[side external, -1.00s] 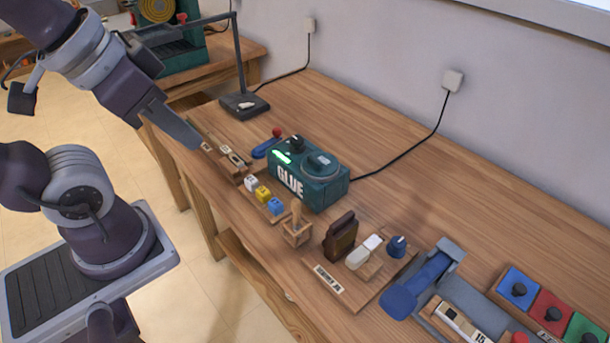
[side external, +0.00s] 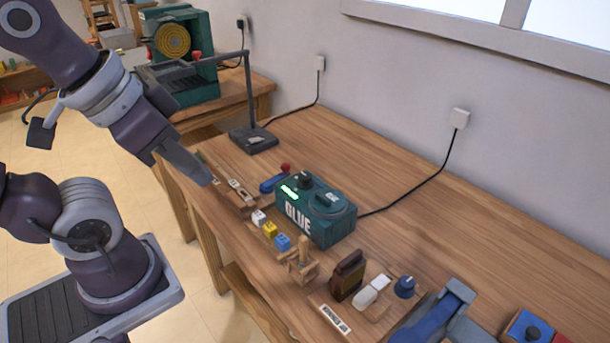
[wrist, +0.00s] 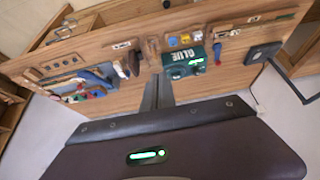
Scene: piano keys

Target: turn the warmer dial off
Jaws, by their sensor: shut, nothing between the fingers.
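The glue warmer is a dark green box (side external: 316,222) marked GLUE, standing on the wooden bench. On its top are a black dial (side external: 304,180), a lit green strip (side external: 289,192) and a larger round dark piece (side external: 328,201). The dial's exact setting is too small to read. The warmer also shows in the wrist view (wrist: 183,63), just beyond the fingers, with a green light lit. My gripper (side external: 208,181) is shut and empty, near the bench's left edge, left of the warmer and apart from it. Its fingers show in the wrist view (wrist: 158,92).
White, yellow and blue blocks (side external: 270,230) sit in front of the warmer. A red-knobbed blue lever (side external: 274,181) is at its left and a dark lamp stand (side external: 252,138) behind. A wooden stand (side external: 301,262) and brown block (side external: 347,275) are nearer.

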